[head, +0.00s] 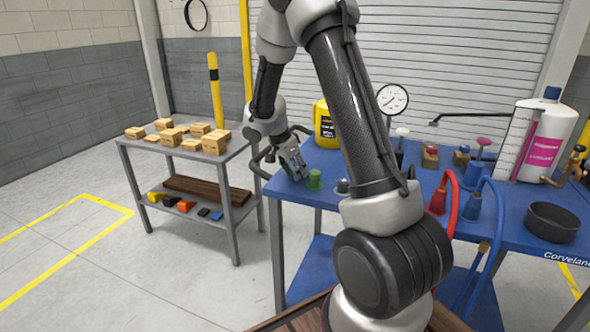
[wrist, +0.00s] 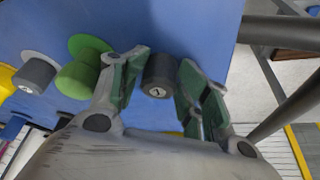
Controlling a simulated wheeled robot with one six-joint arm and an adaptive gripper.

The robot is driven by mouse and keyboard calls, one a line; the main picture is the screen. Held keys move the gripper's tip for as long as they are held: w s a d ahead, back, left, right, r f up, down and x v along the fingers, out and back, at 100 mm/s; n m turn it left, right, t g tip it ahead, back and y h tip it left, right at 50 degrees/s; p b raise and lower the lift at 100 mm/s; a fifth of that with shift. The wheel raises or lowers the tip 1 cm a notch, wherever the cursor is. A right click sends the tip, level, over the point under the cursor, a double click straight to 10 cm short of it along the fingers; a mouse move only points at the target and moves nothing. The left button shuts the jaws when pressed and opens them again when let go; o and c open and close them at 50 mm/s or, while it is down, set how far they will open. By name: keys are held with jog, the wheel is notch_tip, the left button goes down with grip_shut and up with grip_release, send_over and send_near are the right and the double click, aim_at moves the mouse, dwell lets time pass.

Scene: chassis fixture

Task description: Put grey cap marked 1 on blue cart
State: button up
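A dark grey cap marked 1 (wrist: 160,75) shows in the wrist view against the blue top of the blue cart (wrist: 205,30). My gripper (wrist: 164,60) has its two green-padded fingers on either side of this cap, with narrow gaps beside the cap's marked end; I take it as open. In the head view my gripper (head: 293,163) is low over the left end of the blue cart (head: 290,188), and the cap between the fingers is hidden. A green cap (wrist: 80,75) stands beside the left finger. Farther left is a lighter grey cap (wrist: 36,75) with an unclear mark.
The green cap (head: 315,179) and a grey cap (head: 342,186) stand close to the right of my gripper. A yellow jug (head: 324,124) stands behind.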

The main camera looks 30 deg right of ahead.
jog(key=shift+s+f, duration=0.2)
jog(key=shift+f, duration=0.4)
jog(key=shift+a, duration=0.1)
jog(key=shift+r, duration=0.1)
jog(key=shift+w+r, duration=0.1)
jog(key=w+d+v, duration=0.1)
jog(key=v, duration=1.2)
jog(key=s+r+n+y, duration=0.1)
jog(key=s+r+n, duration=0.2)
jog(key=s+r, duration=0.35)
jog(key=s+a+r+n+t+y, duration=0.1)
jog(key=s+n, duration=0.5)
jog(key=s, duration=0.6)
jog(key=s+a+r+n+t+y, duration=0.2)
jog(key=s+n, duration=0.5)
jog(key=s, duration=0.5)
jog(key=shift+y, duration=0.3)
